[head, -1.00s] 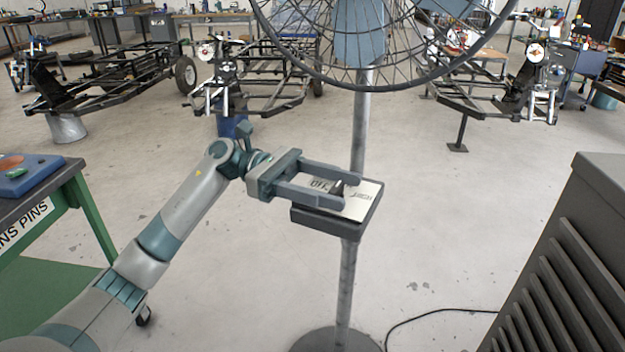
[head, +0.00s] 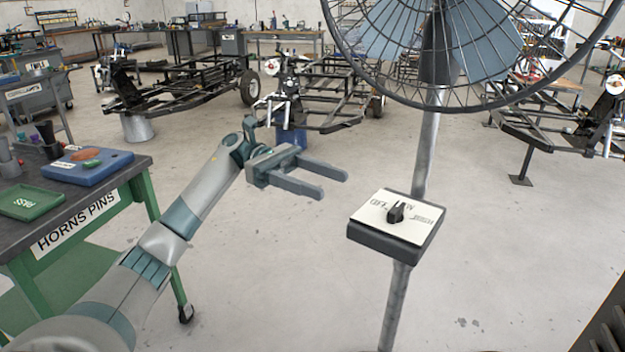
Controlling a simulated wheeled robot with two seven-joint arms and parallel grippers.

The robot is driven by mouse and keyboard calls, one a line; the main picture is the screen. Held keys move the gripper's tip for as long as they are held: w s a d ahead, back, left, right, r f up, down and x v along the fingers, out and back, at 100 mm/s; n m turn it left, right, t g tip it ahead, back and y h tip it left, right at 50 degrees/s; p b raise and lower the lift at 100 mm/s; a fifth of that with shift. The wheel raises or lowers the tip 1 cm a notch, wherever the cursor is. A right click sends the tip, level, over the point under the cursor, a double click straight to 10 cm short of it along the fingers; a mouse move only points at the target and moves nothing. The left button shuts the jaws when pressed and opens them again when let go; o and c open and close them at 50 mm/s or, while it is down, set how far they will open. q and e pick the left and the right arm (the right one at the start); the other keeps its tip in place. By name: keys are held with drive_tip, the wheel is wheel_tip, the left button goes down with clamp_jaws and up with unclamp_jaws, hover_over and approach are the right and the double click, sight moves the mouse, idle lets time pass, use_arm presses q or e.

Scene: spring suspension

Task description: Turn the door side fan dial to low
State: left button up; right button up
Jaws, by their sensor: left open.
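The fan's control box (head: 398,243) sits on the grey pole below the fan (head: 440,45). Its white top plate carries a black dial knob (head: 396,213) at the middle. OFF is printed at the left, a partly hidden label ending in W at the top, and HIGH at the right. The knob's pointed end appears to face up toward the top label. My left gripper (head: 335,184) is open and empty, to the left of the box and apart from it, with its fingers pointing right. My right gripper is not in view.
A green-framed bench (head: 143,165) labelled HORNS PINS stands at the left, with a blue tray (head: 87,165) and a green tray (head: 30,203). Black chassis frames (head: 180,88) stand behind. A dark slatted cabinet (head: 610,325) shows at the lower right. The floor around the pole is clear.

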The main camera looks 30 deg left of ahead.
use_arm(q)
drive_tip(key=shift+a, duration=0.95)
drive_tip(key=shift+w, duration=0.1)
